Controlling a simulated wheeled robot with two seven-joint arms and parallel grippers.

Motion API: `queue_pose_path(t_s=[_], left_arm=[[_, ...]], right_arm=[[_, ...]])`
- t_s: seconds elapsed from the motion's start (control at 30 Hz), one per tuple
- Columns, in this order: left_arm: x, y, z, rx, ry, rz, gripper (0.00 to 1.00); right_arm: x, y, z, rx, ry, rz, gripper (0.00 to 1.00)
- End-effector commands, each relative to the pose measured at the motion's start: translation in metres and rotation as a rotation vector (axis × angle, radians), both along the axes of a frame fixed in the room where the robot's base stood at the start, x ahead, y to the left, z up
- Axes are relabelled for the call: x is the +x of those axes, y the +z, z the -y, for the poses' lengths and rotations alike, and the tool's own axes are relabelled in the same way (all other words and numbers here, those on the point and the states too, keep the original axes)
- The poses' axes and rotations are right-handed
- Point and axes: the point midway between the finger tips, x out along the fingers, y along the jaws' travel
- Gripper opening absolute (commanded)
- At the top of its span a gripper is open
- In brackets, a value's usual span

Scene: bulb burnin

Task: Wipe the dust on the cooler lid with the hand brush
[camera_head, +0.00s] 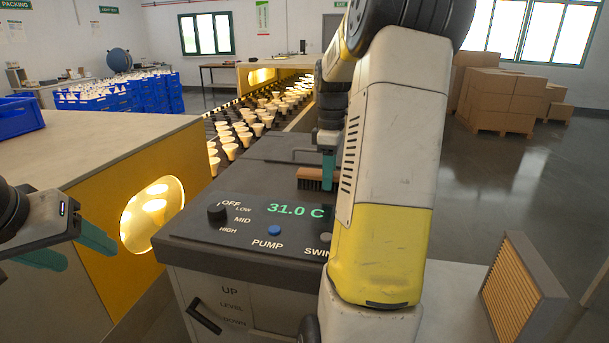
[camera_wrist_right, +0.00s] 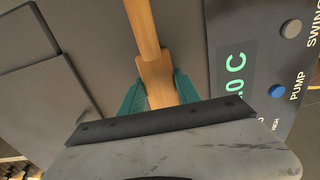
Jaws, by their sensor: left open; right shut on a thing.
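The hand brush (camera_head: 311,174) has a wooden block with dark bristles and rests on or just above the dark grey cooler lid (camera_head: 262,153); I cannot tell if the bristles touch. My right gripper (camera_head: 328,170) is shut on it. In the right wrist view the brush's wooden handle (camera_wrist_right: 144,30) runs between the teal fingers of this gripper (camera_wrist_right: 158,92). My right arm hides the lid's right part in the head view. I cannot make out dust on the lid. My left gripper (camera_head: 70,250) is open and empty at the left, away from the lid.
The cooler's front panel has a dark knob (camera_head: 217,213), a blue pump button (camera_head: 274,230) and a green 31.0 C display (camera_head: 295,210). A yellow-sided oven housing (camera_head: 130,220) stands left. A conveyor of lit bulbs (camera_head: 240,125) runs behind. A ribbed filter (camera_head: 515,290) stands at right.

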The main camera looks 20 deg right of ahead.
Motion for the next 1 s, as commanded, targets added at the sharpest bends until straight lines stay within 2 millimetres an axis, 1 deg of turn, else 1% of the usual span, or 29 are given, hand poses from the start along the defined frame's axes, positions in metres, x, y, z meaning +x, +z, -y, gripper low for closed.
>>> queue_pose_path(t_s=[0.03,0.3,0.5,0.63,0.9,1.0], left_arm=[[0.0,0.0,0.0,0.0,0.0,0.0,0.59],[0.0,0.0,0.0,0.0,0.0,0.0,0.59],[0.0,0.0,0.0,0.0,0.0,0.0,0.59],[0.0,0.0,0.0,0.0,0.0,0.0,0.59],[0.0,0.0,0.0,0.0,0.0,0.0,0.59],[0.0,0.0,0.0,0.0,0.0,0.0,0.59]], right_arm=[[0.001,0.006,0.0,-0.001,0.0,0.005,0.06],[0.002,0.035,0.001,-0.004,0.0,0.011,0.06],[0.002,0.052,0.001,-0.004,0.0,0.01,0.06],[0.002,0.056,0.001,-0.004,0.0,0.01,0.06],[0.002,0.056,0.001,-0.004,0.0,0.01,0.06],[0.002,0.06,0.001,-0.004,0.0,0.011,0.06]])
